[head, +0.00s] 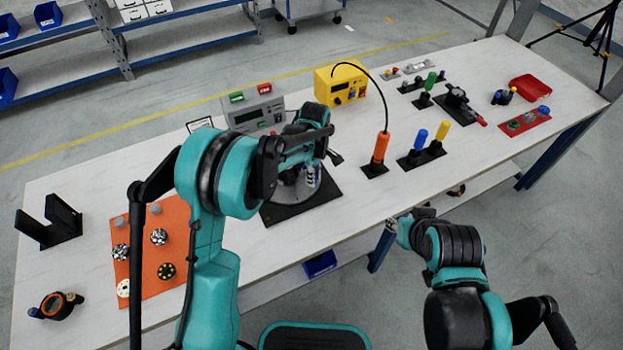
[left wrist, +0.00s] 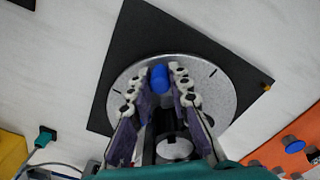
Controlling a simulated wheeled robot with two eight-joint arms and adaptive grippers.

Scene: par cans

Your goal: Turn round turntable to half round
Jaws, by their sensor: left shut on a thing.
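The turntable is a round speckled grey disc (left wrist: 215,83) on a black square plate (left wrist: 150,28); in the head view the plate (head: 320,205) lies mid-table, partly hidden by my left arm. A blue upright knob (left wrist: 160,78) stands near the disc's edge. My left gripper (left wrist: 162,84) is over the disc with its fingers on both sides of the knob, shut on it. In the head view my left gripper (head: 311,176) is small and partly covered. Dark marks show on the disc. My right gripper (head: 396,224) is beyond the table's front edge, its fingers unclear.
A grey box with green and red buttons (head: 255,109) and a yellow box (head: 340,86) stand behind the turntable. An orange handle (head: 381,148) stands to its right. An orange mat (head: 150,285) with several knobs lies at left. The table between the orange handle and the front edge is clear.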

